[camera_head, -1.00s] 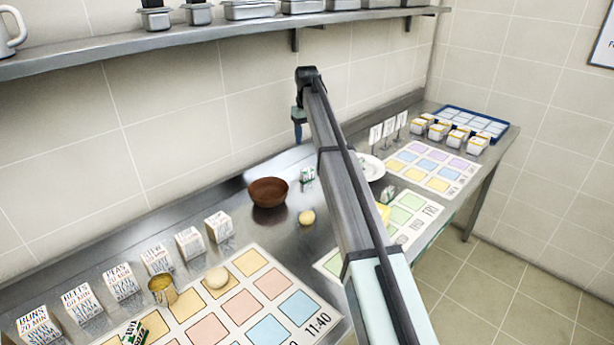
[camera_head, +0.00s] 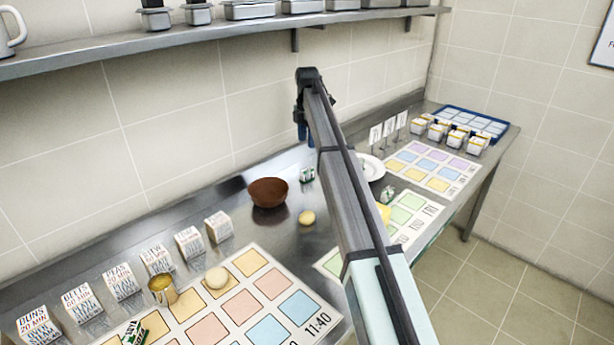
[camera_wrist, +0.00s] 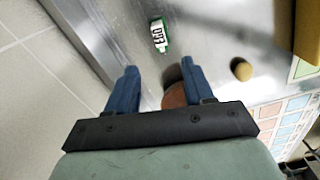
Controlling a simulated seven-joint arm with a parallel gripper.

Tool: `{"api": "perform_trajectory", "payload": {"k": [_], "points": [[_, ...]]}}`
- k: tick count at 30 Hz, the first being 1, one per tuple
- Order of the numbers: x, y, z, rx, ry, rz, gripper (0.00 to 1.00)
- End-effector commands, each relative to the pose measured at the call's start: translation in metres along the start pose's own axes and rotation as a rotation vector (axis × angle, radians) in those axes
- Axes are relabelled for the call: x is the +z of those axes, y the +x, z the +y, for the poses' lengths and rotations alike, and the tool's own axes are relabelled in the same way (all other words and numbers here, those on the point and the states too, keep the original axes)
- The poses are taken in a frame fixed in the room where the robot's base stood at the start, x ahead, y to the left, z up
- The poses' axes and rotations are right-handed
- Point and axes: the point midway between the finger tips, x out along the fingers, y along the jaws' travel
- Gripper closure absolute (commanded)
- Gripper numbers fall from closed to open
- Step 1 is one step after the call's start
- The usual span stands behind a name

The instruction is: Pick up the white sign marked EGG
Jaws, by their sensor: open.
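Several small white signs on thin stands stand at the back of the counter, among them a left one (camera_head: 376,134), a middle one (camera_head: 389,128) and a right one (camera_head: 402,120); their lettering is too small to read. A small white-and-green block (camera_head: 307,174) lies by the brown bowl; in the wrist view this block (camera_wrist: 159,36) carries dark letters that look like OFF, and I cannot confirm EGG on anything. My gripper (camera_wrist: 158,70) is open and empty, with blue fingers. In the head view my gripper (camera_head: 302,128) is high above the counter, partly behind my arm.
The brown bowl (camera_head: 268,192) and a yellowish round item (camera_head: 307,217) stand left of my arm. White boxes (camera_head: 190,243) line the left rear. A plate (camera_head: 371,168) is partly behind my arm. A blue tray (camera_head: 484,121) is far right. A shelf (camera_head: 220,33) runs above.

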Motion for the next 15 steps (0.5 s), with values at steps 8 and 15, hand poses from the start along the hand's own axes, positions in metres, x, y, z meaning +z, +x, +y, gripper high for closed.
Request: {"api": "perform_trajectory", "payload": {"k": [8,15], "points": [[0.0,0.007,0.0,0.0,-0.088,0.0,0.48],[0.0,0.038,-0.001,-0.001,-0.086,0.001,0.48]]}}
